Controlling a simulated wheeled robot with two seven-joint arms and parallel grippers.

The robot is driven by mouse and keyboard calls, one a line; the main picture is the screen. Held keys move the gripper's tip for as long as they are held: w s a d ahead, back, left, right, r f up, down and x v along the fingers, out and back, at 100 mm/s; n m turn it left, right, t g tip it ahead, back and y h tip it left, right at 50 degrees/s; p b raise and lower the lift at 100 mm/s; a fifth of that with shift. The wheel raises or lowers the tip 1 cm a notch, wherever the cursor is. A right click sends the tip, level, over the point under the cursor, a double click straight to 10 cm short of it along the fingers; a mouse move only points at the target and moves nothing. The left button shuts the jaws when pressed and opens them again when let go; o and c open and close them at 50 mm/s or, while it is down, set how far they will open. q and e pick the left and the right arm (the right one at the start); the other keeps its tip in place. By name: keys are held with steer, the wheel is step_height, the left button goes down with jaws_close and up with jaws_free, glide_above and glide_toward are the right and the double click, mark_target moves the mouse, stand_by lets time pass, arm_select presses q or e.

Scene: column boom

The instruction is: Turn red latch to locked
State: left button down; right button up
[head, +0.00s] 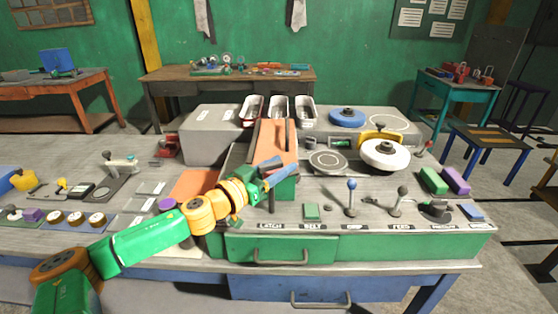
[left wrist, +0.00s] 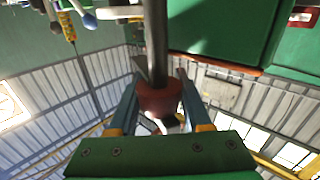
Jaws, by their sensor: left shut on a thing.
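The red latch shows in the left wrist view as a red knob or collar (left wrist: 160,99) on a dark rod. The blue fingers of my left gripper (left wrist: 160,108) are on both sides of it, shut on it. In the head view my left gripper (head: 276,175) reaches in from the left, above the LATCH label (head: 270,225) on the green console (head: 345,243). The gripper hides most of the latch there; only a dark stem shows below the fingers. The lock position cannot be read. My right gripper is not in view.
A blue-knobbed lever (head: 351,186) and a grey-knobbed lever (head: 401,191) stand to the right on the console. A green block (head: 311,211) sits near the BELT label. An orange chute (head: 275,143) rises just behind the gripper. A white wheel (head: 385,154) is farther right.

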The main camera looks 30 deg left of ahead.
arm_select(q)
steer(key=n+y, duration=0.2)
steer(key=y, duration=0.1)
steer(key=a+n+y, duration=0.1)
steer(key=n+y, duration=0.1)
steer(key=y, duration=0.1)
steer(key=n+g+y, duration=0.1)
steer(key=n+y, duration=0.1)
steer(key=y, duration=0.2)
steer(key=shift+s+a+f+n, duration=0.1)
steer(key=shift+a+f+n, duration=0.1)
steer(key=shift+n, duration=0.1)
steer(key=shift+n+g+y, duration=0.4)
steer(key=shift+n+y, duration=0.1)
steer(key=shift+y, duration=0.2)
steer(key=n+g+y+b, duration=0.3)
steer(key=g+y+b, duration=0.1)
steer(key=s+a+n+g+y+b, duration=0.1)
steer(key=n+g+y+b, duration=0.1)
steer(key=b, duration=0.1)
steer(key=shift+a+n+y, duration=0.1)
steer(key=shift+n+y, duration=0.2)
steer(key=shift+y, duration=0.1)
steer(key=shift+s+a+r+n+g+y+b, duration=0.1)
steer(key=shift+n+g+y+b, duration=0.25)
steer(key=shift+n+g+b, duration=0.25)
steer(key=shift+s+a+n+g+y+b, duration=0.1)
steer(key=shift+n+g+y+b, duration=0.3)
steer(key=shift+g+b, duration=0.3)
